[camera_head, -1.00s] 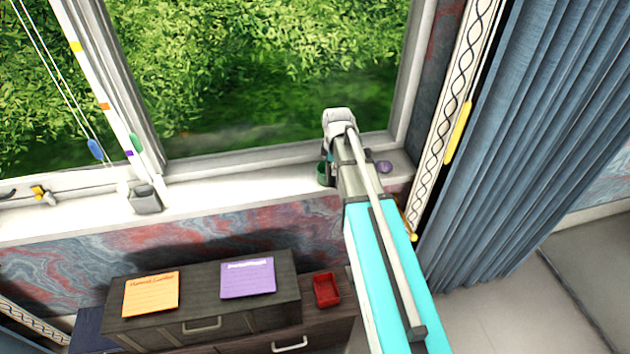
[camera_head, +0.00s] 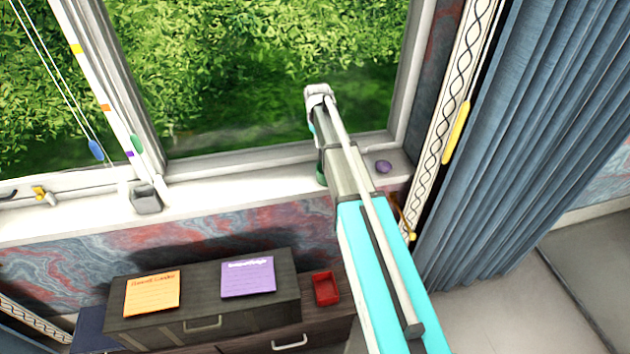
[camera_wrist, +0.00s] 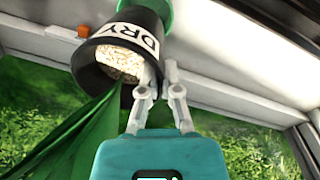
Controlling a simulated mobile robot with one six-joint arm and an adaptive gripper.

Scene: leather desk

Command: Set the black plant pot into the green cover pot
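The black plant pot (camera_wrist: 97,52) has a white label reading "DRY", pale granular filling and long green leaves (camera_wrist: 80,130) that hang to the lower left in the wrist view. My gripper (camera_wrist: 160,72) appears shut on the pot's rim, with one finger at the opening and the other outside the wall. The green cover pot (camera_wrist: 158,12) is at the top edge of the wrist view, behind the black pot's base. In the head view a sliver of the green cover pot (camera_head: 320,172) shows on the windowsill beside my arm. The black pot and fingers are hidden there.
A purple object (camera_head: 383,166) sits on the sill (camera_head: 250,186), right of my arm. A grey box (camera_head: 146,198) stands on the sill to the left. Below are a dark drawer unit with two notes and a red tray (camera_head: 326,288). The window frame and a blue curtain stand close by.

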